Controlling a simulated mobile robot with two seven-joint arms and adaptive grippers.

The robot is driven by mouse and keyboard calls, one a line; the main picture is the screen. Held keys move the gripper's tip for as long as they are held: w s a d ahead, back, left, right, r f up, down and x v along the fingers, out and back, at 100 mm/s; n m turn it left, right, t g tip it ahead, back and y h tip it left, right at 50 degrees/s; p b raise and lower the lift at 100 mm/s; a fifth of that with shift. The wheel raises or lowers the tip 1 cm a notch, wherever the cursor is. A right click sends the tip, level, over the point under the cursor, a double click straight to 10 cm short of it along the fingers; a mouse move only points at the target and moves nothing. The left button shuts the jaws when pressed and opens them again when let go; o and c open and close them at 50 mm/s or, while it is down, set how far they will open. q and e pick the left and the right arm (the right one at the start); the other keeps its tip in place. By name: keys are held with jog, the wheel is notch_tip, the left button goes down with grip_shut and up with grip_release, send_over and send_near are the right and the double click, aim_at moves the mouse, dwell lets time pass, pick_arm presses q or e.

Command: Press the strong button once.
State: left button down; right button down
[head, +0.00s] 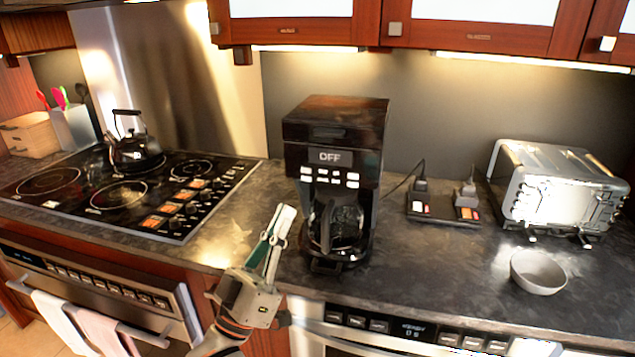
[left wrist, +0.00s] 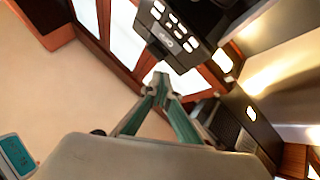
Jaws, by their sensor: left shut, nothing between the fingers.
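The black coffee maker (head: 335,150) stands on the counter, its display (head: 331,157) reading OFF. Below the display are two rows of small white buttons (head: 330,176); their labels are too small to read, so I cannot tell which one is strong. In the left wrist view the button panel (left wrist: 175,28) shows beyond my fingertips, tilted. My left gripper (head: 286,212) is shut and empty, fingers pointing up, to the left of and below the buttons. Its fingertips (left wrist: 160,80) meet in the left wrist view and appear apart from the panel. My right gripper is not in view.
A glass carafe (head: 340,225) sits in the coffee maker. The cooktop (head: 120,190) with a kettle (head: 135,150) is at the left. A toaster (head: 550,185) and a white bowl (head: 538,272) are at the right. Cabinets (head: 300,22) hang above.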

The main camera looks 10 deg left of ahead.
aim_at(306, 179)
pick_arm(q)
jog(key=shift+s+r, duration=0.1)
jog(key=shift+r, duration=0.3)
jog(key=w+b, duration=0.2)
jog(key=w, duration=0.7)
jog(key=shift+d, duration=0.2)
jog(key=shift+s, duration=0.1)
dwell(1.1)
